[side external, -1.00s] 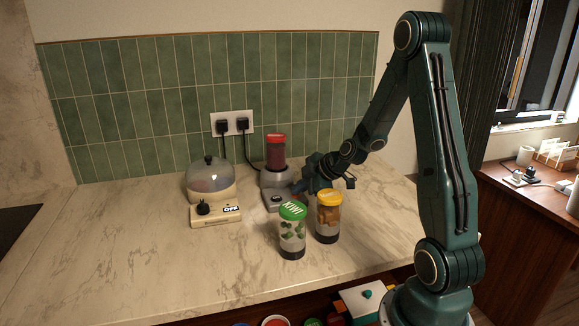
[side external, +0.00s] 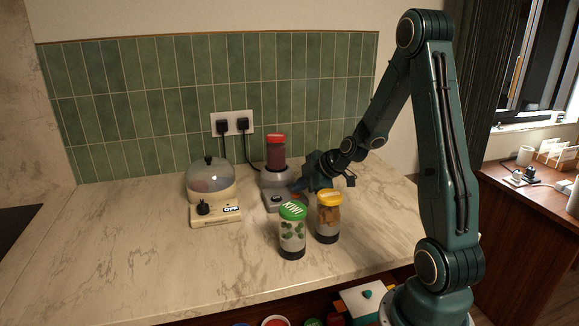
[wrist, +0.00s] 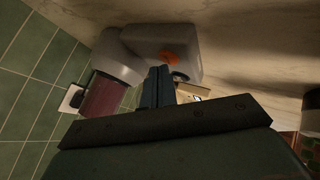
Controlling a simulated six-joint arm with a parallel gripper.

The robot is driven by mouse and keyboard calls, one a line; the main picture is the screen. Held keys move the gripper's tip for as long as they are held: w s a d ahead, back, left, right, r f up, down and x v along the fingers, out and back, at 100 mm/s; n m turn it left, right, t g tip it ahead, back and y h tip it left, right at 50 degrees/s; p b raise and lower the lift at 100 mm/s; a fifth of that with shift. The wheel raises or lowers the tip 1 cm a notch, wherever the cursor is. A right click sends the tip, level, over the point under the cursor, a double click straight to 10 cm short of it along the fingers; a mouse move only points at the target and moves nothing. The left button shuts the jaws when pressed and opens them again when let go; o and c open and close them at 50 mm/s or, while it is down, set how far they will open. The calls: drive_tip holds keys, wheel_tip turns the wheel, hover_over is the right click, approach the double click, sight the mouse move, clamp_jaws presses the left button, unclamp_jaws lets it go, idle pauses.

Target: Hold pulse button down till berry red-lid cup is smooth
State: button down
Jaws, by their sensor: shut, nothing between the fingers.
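The berry cup with the red lid (side external: 276,152) stands upside-up on the grey blender base (side external: 274,180) in the side view. Its contents look an even dark red-purple, but fine texture is too small to tell. In the wrist view the cup (wrist: 103,97) appears at left, beside the grey base (wrist: 120,58). An orange-red button (wrist: 169,57) shows on the base there. My gripper (wrist: 160,70) is shut and empty, its fingertips close to that button. I cannot tell whether they touch it. In the side view my gripper (side external: 298,187) is at the right of the base.
A green-lid kiwi cup (side external: 292,232) and a yellow-lid cup (side external: 328,218) stand just in front of my gripper. A cream appliance with a domed lid (side external: 211,180) and an OFF label stands left. Two plugs fill the wall socket (side external: 232,123). The left and front counter is clear.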

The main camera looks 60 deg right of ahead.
sight(300, 195)
drive_tip(key=shift+r, duration=0.45)
drive_tip(key=shift+r, duration=2.5)
drive_tip(key=s+a+r+m+g, duration=0.1)
drive_tip(key=s+a+r, duration=0.25)
drive_tip(key=a, duration=0.35)
drive_tip(key=s+a+r+m+g, duration=0.15)
drive_tip(key=a+r, duration=0.25)
drive_tip(key=a, duration=0.4)
drive_tip(key=s+a+r+m, duration=0.1)
drive_tip(key=s+a+m, duration=0.2)
drive_tip(key=s, duration=0.4)
drive_tip(key=s+a+r+m+g, duration=0.1)
drive_tip(key=s+a+m, duration=0.2)
drive_tip(key=s, duration=0.5)
drive_tip(key=shift+a+r, duration=0.25)
drive_tip(key=shift+a, duration=0.65)
